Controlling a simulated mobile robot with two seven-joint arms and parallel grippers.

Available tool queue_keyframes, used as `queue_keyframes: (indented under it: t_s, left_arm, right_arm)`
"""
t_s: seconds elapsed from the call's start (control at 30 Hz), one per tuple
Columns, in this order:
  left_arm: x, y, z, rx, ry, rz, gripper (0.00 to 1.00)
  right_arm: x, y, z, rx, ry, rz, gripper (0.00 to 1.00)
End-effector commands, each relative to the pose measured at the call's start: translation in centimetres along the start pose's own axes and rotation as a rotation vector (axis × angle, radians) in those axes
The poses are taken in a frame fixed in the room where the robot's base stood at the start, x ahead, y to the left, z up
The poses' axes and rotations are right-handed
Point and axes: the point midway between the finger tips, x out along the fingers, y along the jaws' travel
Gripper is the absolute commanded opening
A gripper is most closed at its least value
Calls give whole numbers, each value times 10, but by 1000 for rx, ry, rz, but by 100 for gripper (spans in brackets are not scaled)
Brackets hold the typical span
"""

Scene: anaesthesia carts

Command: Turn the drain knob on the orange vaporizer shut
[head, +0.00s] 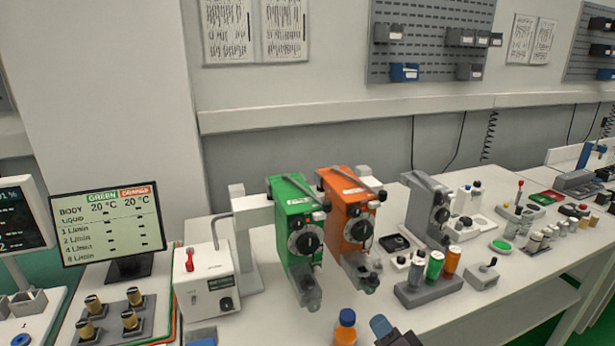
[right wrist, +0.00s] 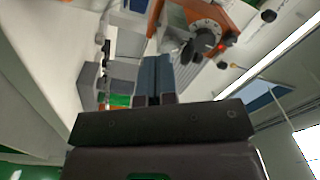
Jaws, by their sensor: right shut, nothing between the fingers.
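The orange vaporizer (head: 348,205) stands on the bench just right of the green vaporizer (head: 292,205). Its round dial with a black knob (head: 358,230) faces me. Small dark knobs and a clear-grey base (head: 362,272) show at its bottom; I cannot tell how far the drain knob is turned. My right gripper (head: 380,326) is low in the head view, in front of and below the orange vaporizer, apart from it. In the right wrist view its blue-grey fingers (right wrist: 157,78) are together and empty, with the orange vaporizer (right wrist: 238,14) above them. My left gripper is out of view.
A grey holder with green and orange bottles (head: 430,288) stands to the right. A white box with a red switch (head: 205,280) and a screen (head: 108,222) are at left. A grey vaporizer (head: 428,208) stands farther right.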

Motion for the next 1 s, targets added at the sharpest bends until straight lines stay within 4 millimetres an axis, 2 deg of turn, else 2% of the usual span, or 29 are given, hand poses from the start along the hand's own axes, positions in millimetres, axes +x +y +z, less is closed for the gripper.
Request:
queue_keyframes:
  t_s: [0.27, 0.5, 0.7, 1.0]
  left_arm:
    - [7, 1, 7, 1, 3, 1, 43]
    - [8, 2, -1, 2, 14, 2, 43]
    - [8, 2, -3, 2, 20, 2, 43]
    - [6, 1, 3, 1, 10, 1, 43]
  right_arm:
    - [32, 2, 1, -4, -1, -1, 0]
    - [53, 0, 0, -1, 1, 0, 0]
    - [62, -1, -1, -2, 1, -1, 0]
    - [64, -2, -2, -2, 4, -3, 0]
